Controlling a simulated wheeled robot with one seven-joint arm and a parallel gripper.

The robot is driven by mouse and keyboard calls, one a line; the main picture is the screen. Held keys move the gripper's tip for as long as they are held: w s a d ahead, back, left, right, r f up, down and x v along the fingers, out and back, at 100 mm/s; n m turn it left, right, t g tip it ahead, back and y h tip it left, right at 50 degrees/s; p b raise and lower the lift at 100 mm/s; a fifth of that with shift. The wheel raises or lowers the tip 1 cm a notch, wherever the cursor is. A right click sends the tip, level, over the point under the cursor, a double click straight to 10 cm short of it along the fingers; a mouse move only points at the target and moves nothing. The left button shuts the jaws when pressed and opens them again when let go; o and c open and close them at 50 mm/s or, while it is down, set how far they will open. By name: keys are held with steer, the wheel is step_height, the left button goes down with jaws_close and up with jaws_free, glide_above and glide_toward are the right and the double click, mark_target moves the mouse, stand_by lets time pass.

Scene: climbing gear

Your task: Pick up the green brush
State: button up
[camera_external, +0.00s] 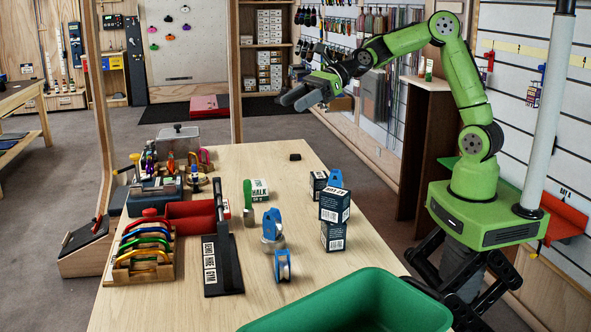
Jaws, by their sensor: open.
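A slim upright green item (248,195), which looks like the green brush, stands on the wooden table (190,295) near its middle. My gripper (297,98) is open and empty, high above the far part of the table. It is well apart from the green item, up and to the right of it in the picture. Nothing hides the green item's upper part.
A rack of coloured carabiners (140,262) is left. A green bin (350,303) is in front. The far right tabletop is mostly clear.

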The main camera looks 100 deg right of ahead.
glide_toward(249, 208)
steer(key=w+f, duration=0.1)
steer(key=w, duration=0.1)
steer(key=w+f, duration=0.1)
steer(key=w, duration=0.1)
steer(key=shift+a+f+b, duration=0.15)
steer(key=shift+f+b, duration=0.15)
steer(key=shift+f, duration=0.05)
steer(key=x, duration=0.5)
steer(key=shift+w+f, duration=0.25)
steer(key=shift+s+r, duration=0.1)
steer(key=shift+c, duration=1)
steer(key=c, duration=0.9)
